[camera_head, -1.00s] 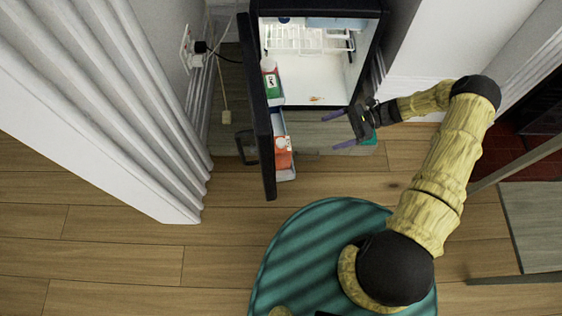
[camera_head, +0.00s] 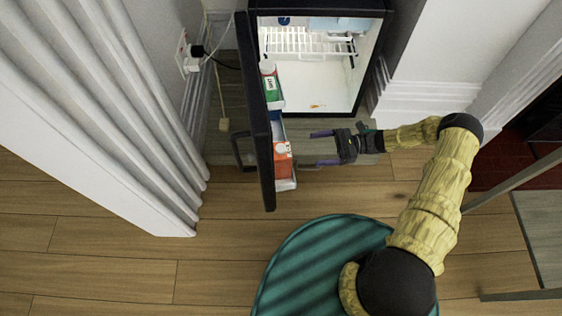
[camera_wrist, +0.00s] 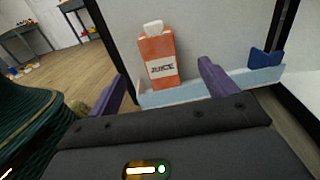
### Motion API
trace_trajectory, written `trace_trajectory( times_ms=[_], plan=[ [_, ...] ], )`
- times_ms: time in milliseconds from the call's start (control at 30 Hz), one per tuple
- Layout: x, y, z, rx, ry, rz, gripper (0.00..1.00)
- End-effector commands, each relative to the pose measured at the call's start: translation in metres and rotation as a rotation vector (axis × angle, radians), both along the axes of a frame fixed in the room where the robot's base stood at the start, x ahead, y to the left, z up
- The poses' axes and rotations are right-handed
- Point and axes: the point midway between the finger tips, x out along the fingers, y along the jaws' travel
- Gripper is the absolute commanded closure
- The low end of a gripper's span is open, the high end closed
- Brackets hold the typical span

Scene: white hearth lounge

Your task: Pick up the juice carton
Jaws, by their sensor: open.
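The juice carton (camera_head: 281,157) is orange with a white label and stands in the lower bin of the open fridge door. In the wrist view the juice carton (camera_wrist: 159,58) is upright with a white cap, seen between and beyond the purple fingers. My gripper (camera_head: 315,149) is open and empty, to the right of the carton, with its fingers pointing toward it. A gap remains between the fingertips and the carton. In the wrist view my gripper (camera_wrist: 165,85) has a finger on each side of the carton.
The fridge door (camera_head: 262,130) stands open. Its light blue door bin (camera_wrist: 195,91) has a low front wall, with a dark blue item (camera_wrist: 264,62) at its right end. A green-and-white carton (camera_head: 271,88) sits in the upper door bin. The fridge interior (camera_head: 310,80) is open behind.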

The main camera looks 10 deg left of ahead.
Motion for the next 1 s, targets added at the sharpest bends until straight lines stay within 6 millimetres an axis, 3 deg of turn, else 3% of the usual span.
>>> trace_trajectory(
  times_ms=[433,1000],
  plan=[
    [-0.027,0.07,-0.003,-0.001,0.0,0.002,0.15],
    [-0.035,0.087,-0.003,0.001,0.0,0.002,0.15]
  ],
)
